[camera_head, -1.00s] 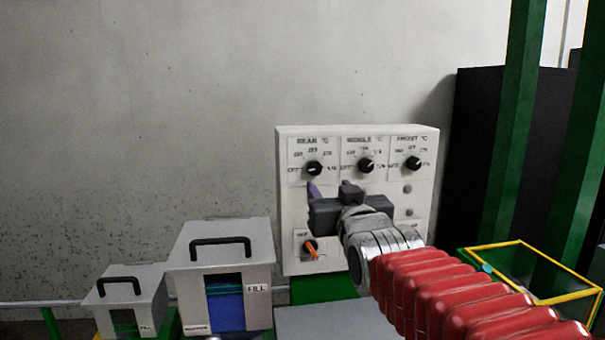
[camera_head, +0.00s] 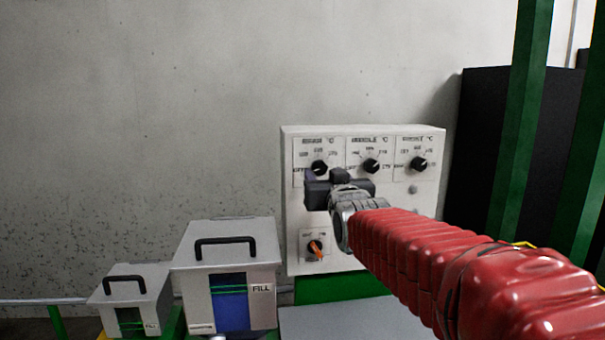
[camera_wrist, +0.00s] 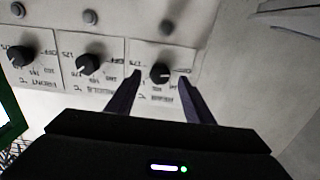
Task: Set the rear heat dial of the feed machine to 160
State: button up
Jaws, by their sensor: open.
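The rear heat dial (camera_head: 319,167) is a black knob at the upper left of the white control panel (camera_head: 432,260). Its printed scale is too blurred to read reliably, and I cannot tell its exact setting. In the wrist view, which looks upside down, the rear dial (camera_wrist: 160,72) lies between the two purple fingers of my gripper (camera_wrist: 160,77). The fingers are spread with a gap on each side of the knob. I cannot tell whether the tips surround the knob or stop just in front of it. In the head view my gripper (camera_head: 312,176) is just below the dial.
The middle dial (camera_head: 371,166) and front dial (camera_head: 418,164) sit to the right in the same row. An orange-handled switch (camera_head: 315,247) is lower on the panel. Two grey lidded boxes (camera_head: 262,262) (camera_head: 152,296) stand left. Green posts (camera_head: 520,120) rise at right.

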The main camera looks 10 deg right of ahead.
aim_at(320, 170)
jog(key=shift+w, duration=1.65)
jog(key=shift+c, duration=0.6)
jog(key=c, duration=0.9)
